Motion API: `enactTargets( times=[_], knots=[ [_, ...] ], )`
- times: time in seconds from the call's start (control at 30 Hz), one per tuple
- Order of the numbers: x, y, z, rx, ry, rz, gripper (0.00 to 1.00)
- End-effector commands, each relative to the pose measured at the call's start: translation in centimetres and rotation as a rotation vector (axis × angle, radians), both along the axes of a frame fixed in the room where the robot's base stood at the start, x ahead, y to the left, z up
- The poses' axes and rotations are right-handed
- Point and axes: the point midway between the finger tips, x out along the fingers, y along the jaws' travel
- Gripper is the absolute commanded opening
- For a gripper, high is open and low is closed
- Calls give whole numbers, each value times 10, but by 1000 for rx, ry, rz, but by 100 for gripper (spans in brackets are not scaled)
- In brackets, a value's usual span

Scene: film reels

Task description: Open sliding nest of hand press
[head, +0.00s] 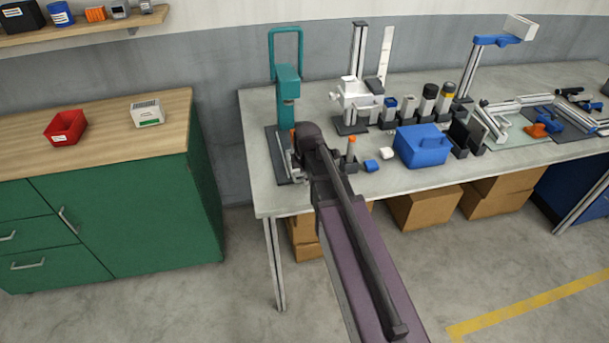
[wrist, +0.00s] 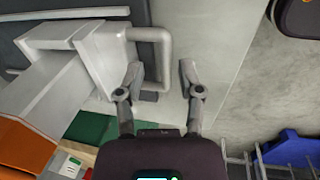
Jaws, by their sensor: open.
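The hand press (head: 287,85) is a teal column with a looped top, standing on a dark base plate at the table's left end. Its sliding nest (wrist: 105,60) shows in the wrist view as pale grey blocks with a U-shaped bar handle (wrist: 152,35) on the right side. My gripper (wrist: 160,70) is open and empty. In that view the handle's end leg lies between the two fingers, with a gap on each side; I cannot tell the exact depth. In the head view my wrist and arm partly hide the nest and the fingers.
A grey table (head: 262,195) carries the press. Right of it stand a white fixture (head: 352,100), an orange-topped bottle (head: 351,148), a blue bin (head: 422,146) and several containers. A green cabinet (head: 140,215) stands to the left. Floor in front is clear.

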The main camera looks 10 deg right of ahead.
Motion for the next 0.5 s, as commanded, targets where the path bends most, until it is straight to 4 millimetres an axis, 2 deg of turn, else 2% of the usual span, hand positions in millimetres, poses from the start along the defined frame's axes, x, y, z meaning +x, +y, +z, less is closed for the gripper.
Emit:
enactTargets(
  times=[0.5],
  knots=[
    [-5, 0, 27, 0, 0, 0, 50]
  ],
)
